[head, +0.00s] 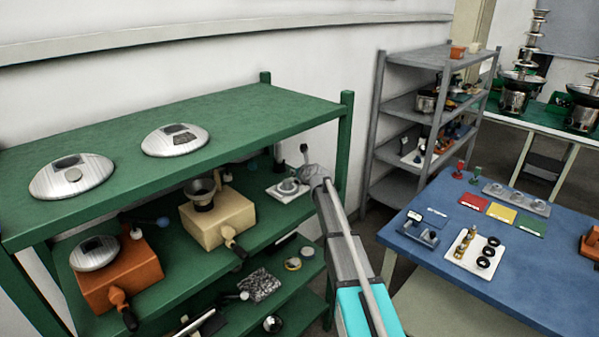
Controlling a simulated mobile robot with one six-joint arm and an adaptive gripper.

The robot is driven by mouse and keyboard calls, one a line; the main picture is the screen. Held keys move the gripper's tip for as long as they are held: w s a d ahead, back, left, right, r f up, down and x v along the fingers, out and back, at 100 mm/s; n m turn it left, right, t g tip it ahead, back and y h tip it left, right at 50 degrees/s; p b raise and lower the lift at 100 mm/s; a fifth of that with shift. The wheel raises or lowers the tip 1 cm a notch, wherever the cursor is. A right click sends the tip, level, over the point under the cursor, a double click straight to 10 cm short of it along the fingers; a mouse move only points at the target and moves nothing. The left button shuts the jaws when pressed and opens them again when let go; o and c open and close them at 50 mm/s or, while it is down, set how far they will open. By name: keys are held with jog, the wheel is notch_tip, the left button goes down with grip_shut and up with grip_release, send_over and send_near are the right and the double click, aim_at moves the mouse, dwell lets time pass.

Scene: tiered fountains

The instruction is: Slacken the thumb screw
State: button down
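I cannot pick out a thumb screw for certain in the head view; any such part is too small or hidden. My arm reaches from the bottom centre to the green shelf's right end. My gripper (307,160) is there, small and seen from behind, so its fingers are unclear. Just left of it and lower, a white plate (273,194) with a round grey fitting (288,186) lies on the middle shelf. My gripper and wrist cover part of the view there. I cannot tell whether they touch the fitting.
The green shelf unit (230,112) holds two silver domes on top. A cream box (217,220) and an orange box (118,275) stand on its middle shelf. A grey rack (412,105) stands behind. The blue table (490,285) at right holds coloured cards and small parts.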

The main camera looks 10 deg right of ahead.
jog(key=shift+d, duration=0.3)
jog(key=shift+a, duration=0.2)
jog(key=shift+n+g+y, duration=0.3)
jog(key=shift+n+y, duration=0.2)
jog(key=shift+a+n+g+y, duration=0.15)
jog(key=shift+n+g+y, duration=0.3)
jog(key=shift+n+y, duration=0.5)
jog(key=shift+a+n+g+y, duration=0.1)
jog(key=shift+n+g+y, duration=0.35)
jog(key=shift+n+y, duration=0.45)
jog(key=shift+s+a+n+g+y, duration=0.1)
jog(key=shift+n+g+y, duration=0.45)
jog(key=shift+n+g, duration=0.1)
jog(key=shift+s+a+n+g+y, duration=0.1)
jog(key=shift+n+g+y, duration=0.4)
jog(key=shift+n+g, duration=0.1)
